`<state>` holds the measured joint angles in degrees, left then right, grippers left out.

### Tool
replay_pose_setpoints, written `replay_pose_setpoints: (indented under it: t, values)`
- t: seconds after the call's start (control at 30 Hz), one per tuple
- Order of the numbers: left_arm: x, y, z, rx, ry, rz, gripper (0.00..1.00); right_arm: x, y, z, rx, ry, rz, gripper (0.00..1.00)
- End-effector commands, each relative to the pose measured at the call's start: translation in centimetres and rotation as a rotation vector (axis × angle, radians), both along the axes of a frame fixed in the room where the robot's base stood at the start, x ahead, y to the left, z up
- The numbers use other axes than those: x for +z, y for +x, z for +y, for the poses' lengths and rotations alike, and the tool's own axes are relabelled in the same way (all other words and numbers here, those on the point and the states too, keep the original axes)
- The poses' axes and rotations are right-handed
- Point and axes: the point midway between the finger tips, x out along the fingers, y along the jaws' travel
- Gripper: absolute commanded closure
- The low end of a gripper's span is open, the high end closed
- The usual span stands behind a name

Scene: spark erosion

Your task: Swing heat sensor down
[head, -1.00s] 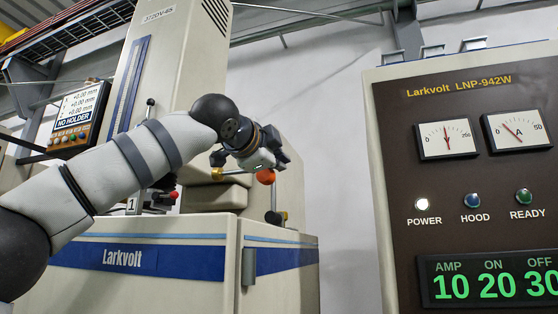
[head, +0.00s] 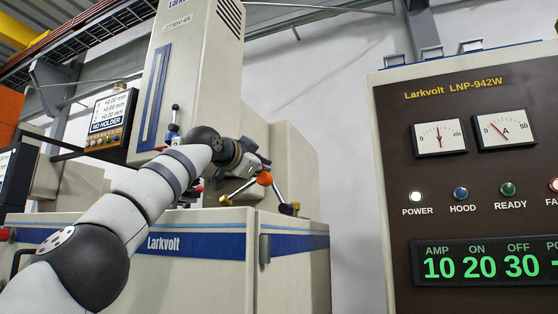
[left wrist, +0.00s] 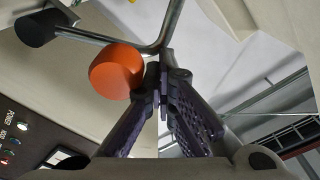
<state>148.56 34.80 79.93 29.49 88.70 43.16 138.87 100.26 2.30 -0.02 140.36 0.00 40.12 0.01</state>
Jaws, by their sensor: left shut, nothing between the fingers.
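The heat sensor appears to be a bent metal rod (left wrist: 172,22) with an orange knob (left wrist: 117,70) near its bend and a black end (left wrist: 35,28). In the head view the orange knob (head: 264,179) sits in front of the machine, with a brass-coloured end (head: 226,200) lower left and a dark end (head: 289,208) lower right. My left gripper (head: 258,166) is shut and empty just above the knob. In the left wrist view its fingertips (left wrist: 163,75) are together beside the knob, close under the bend; contact cannot be told. My right gripper is out of view.
The Larkvolt machine's cabinet (head: 190,245) lies below, its tall column (head: 200,75) behind my left arm. A control panel (head: 470,190) with gauges and green digits fills the right. A display (head: 110,115) hangs at left. Open space lies between machine and panel.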

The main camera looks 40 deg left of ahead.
Motion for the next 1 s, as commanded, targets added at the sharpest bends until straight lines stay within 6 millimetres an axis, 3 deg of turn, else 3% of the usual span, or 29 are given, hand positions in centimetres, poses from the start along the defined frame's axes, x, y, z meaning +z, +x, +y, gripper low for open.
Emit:
replay_pose_setpoints:
  t: [0.1, 0.4, 1.0]
  values:
    - [-1.0, 0.0, 1.6, 0.001, 0.0, 0.006, 1.0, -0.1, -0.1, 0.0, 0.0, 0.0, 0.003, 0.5]
    - [-3.1, -0.5, 4.0, -0.001, 0.004, 0.009, 1.0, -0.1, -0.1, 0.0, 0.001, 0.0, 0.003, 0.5]
    - [-6.7, -1.1, 6.0, -0.001, 0.006, 0.005, 1.0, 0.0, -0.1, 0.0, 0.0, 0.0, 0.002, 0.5]
